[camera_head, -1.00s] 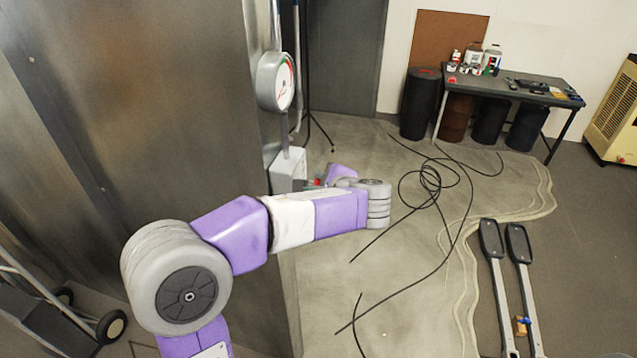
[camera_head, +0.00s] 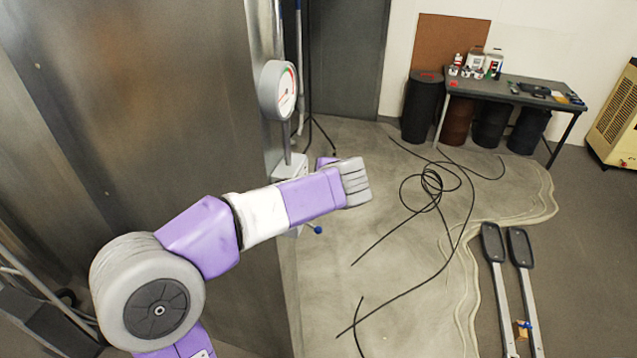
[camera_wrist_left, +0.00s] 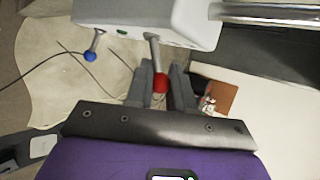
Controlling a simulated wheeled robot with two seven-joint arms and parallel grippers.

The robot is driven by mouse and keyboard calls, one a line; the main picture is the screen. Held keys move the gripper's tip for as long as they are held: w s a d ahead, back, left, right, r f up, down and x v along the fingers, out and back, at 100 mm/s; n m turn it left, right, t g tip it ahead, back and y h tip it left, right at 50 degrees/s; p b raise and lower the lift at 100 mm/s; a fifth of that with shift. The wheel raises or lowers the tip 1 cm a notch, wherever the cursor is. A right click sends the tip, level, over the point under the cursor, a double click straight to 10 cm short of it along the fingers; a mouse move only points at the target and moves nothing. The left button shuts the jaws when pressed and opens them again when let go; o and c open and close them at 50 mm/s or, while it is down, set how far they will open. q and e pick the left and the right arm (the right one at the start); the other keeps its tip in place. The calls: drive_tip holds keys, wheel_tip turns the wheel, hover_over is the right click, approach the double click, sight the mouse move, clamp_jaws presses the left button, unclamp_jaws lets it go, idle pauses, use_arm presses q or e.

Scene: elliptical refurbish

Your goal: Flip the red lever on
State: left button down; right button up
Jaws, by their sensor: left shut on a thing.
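The red lever (camera_wrist_left: 160,83) has a grey stem and a red ball end, and hangs from a pale grey box (camera_wrist_left: 190,22) in the left wrist view. My left gripper (camera_wrist_left: 163,84) is shut on the red ball, one dark finger on each side. In the head view the box (camera_head: 289,168) is mounted at the metal wall's edge, partly behind my left forearm. The red lever and my left fingertips are hidden there. My right gripper is in neither view.
A second lever with a blue ball (camera_wrist_left: 90,57) is beside the red one; it shows below my arm in the head view (camera_head: 316,229). A green spot (camera_wrist_left: 122,32) lies between them. A round gauge (camera_head: 278,90) is above the box. Black cables (camera_head: 430,190) lie on open floor.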

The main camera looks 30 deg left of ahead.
use_arm(q)
drive_tip(key=shift+r, duration=0.15)
drive_tip(key=c, duration=1.3)
unclamp_jaws()
drive_tip(key=v, duration=0.7)
drive_tip(key=shift+s+d+r, duration=0.1)
drive_tip(key=shift+s+r, duration=0.05)
drive_tip(key=shift+s, duration=0.1)
